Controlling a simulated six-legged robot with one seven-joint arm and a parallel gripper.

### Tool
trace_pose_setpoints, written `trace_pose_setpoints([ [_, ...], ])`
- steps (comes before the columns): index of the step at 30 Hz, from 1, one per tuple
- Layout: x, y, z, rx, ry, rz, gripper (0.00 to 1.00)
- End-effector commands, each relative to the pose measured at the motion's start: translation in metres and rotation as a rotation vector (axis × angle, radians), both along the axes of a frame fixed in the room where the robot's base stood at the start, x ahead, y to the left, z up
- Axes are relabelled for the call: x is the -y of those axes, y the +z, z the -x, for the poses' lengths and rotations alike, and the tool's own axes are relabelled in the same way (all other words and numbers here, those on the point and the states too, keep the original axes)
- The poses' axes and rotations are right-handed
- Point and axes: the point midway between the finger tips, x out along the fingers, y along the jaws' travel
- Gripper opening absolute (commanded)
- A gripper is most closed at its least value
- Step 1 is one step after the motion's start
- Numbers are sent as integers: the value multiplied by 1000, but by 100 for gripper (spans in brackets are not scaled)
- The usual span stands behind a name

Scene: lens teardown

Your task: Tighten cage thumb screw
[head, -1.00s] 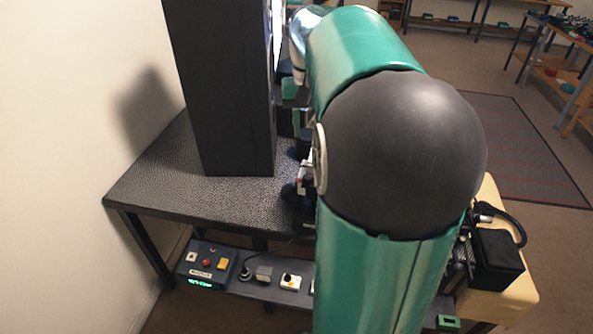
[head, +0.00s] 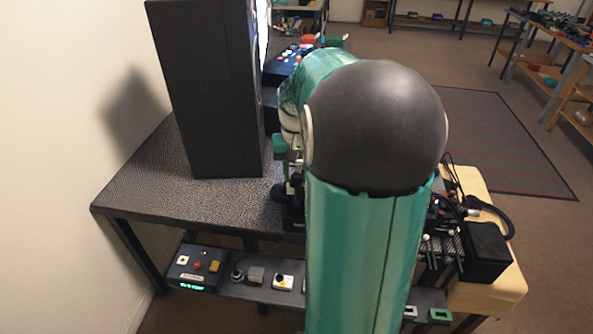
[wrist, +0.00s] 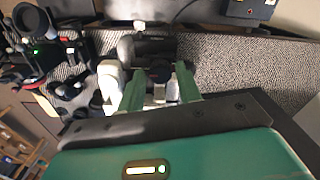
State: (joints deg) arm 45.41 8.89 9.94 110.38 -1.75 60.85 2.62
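In the wrist view my gripper (wrist: 158,82) has its two green fingers spread apart. A small dark round knob (wrist: 159,73), which may be the cage thumb screw, shows between the fingertips, with gaps on both sides. I cannot tell how far beyond the tips it lies. White and dark parts of the bench assembly (wrist: 110,78) stand just left of the fingers. In the head view my own arm hides most of the gripper and the assembly.
A textured bench top (head: 165,165) carries a tall dark panel (head: 205,90) at its left. Control boxes (head: 197,265) sit on the lower shelf. A dark device with cables (head: 485,250) stands at the right. The bench's left part is clear.

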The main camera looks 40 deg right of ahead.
Motion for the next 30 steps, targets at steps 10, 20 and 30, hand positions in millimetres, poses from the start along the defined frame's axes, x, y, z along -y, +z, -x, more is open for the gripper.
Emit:
trace_pose_setpoints([
  [10, 0, -1, 0, 0, 0, 0, 15],
  [20, 0, 0, 0, 0, -15, 0, 2],
  [30, -1, 0, -1, 1, -167, 0, 2],
])
